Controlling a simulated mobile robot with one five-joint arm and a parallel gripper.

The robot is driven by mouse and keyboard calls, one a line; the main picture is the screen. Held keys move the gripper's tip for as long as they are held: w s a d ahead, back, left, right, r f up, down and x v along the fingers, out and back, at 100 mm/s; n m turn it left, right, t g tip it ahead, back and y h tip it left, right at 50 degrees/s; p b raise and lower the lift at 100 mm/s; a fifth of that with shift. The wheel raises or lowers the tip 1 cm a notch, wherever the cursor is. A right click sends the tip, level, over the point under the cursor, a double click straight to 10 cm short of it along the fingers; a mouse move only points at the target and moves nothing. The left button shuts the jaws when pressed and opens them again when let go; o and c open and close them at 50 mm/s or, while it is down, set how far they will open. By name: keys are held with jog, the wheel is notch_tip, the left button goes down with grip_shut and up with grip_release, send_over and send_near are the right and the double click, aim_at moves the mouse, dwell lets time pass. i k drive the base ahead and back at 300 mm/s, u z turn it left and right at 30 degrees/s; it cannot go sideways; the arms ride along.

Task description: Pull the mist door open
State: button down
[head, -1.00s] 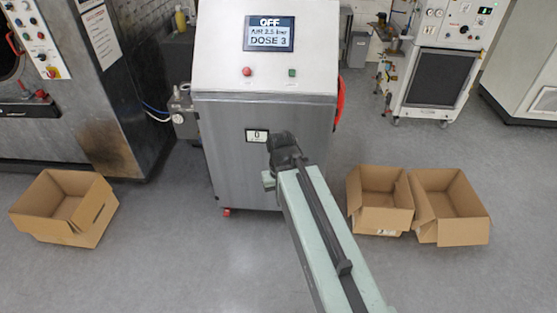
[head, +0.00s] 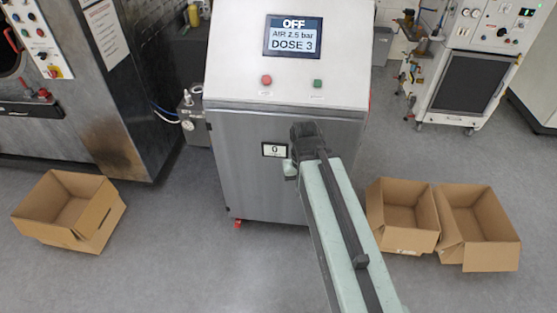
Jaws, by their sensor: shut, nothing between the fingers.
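A steel cabinet with a sloped control top (head: 225,80) stands straight ahead. Its grey front door (head: 240,180) looks shut, and I cannot make out a handle. A small label reading 0 (head: 275,149) is on the door. The screen (head: 292,37) reads OFF, AIR 2.5 bar, DOSE 3. A red button (head: 266,80) and a green button (head: 317,83) sit below it. My gripper (head: 305,135) is shut and empty, in front of the door, right of the label. My arm hides the door's lower right. I cannot tell whether the gripper touches the door.
Open cardboard boxes stand on the floor at left (head: 70,210) and at right (head: 402,215), with another (head: 478,225) beside the right one. A dark machine (head: 110,140) fills the left side. A white equipment cart (head: 470,70) stands back right.

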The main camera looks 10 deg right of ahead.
aim_at(249, 148)
jog(key=i, duration=0.4)
jog(key=u, duration=0.3)
jog(key=k, duration=1.2)
jog(key=u, duration=1.1)
jog(key=i, duration=1.55)
jog(key=z, duration=0.25)
